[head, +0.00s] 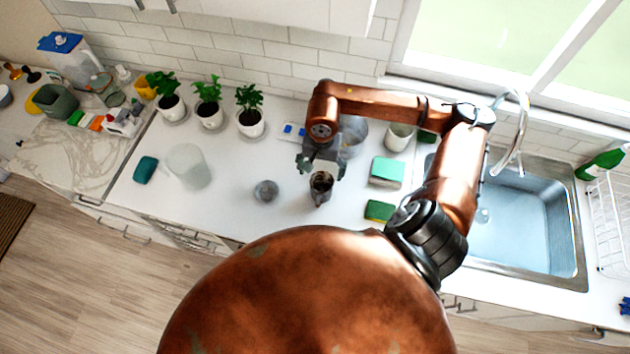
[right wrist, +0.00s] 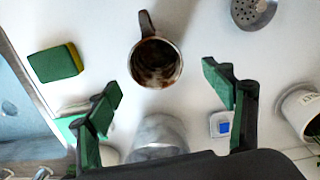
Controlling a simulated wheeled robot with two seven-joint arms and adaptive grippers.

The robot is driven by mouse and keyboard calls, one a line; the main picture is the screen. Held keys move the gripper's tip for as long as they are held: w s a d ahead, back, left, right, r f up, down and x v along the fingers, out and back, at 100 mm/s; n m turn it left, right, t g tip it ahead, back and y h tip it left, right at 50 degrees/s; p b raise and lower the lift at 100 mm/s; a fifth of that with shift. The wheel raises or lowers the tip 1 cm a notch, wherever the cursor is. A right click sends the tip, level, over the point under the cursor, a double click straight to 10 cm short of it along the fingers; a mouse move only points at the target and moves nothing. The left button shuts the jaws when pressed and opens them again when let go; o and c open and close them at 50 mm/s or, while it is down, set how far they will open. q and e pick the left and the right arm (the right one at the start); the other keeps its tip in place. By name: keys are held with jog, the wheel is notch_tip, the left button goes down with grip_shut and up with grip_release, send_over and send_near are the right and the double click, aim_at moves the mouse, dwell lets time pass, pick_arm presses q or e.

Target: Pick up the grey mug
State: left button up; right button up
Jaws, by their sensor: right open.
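The grey mug (head: 321,190) stands upright on the white counter, with a dark, stained inside. In the right wrist view the mug (right wrist: 155,63) shows from above, its handle pointing to the top of the picture. My right gripper (head: 321,166) is open above and just behind the mug, seen from the head. In the right wrist view its green-padded fingers (right wrist: 162,84) are spread wide with nothing between them, and the mug lies just beyond the tips. My left gripper is not in view.
A small perforated metal shaker (head: 265,191) stands left of the mug. Sponges (head: 387,171) lie to the right, before the sink (head: 520,225). A grey cup (head: 353,134) and a white cup (head: 398,137) stand behind. Potted plants (head: 250,122) line the wall.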

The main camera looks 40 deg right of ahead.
aim_at(322, 184)
jog(key=f, duration=0.2)
jog(key=f+p, duration=0.1)
jog(key=f, duration=0.1)
jog(key=s+f+p, duration=0.1)
jog(key=f, duration=0.1)
jog(key=shift+a, duration=0.15)
jog(key=shift+s+f, duration=0.15)
jog(key=shift+f, duration=0.2)
jog(key=c, duration=1.5)
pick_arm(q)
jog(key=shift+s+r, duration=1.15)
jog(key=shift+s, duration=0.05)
pick_arm(e)
jog(key=shift+c, duration=0.3)
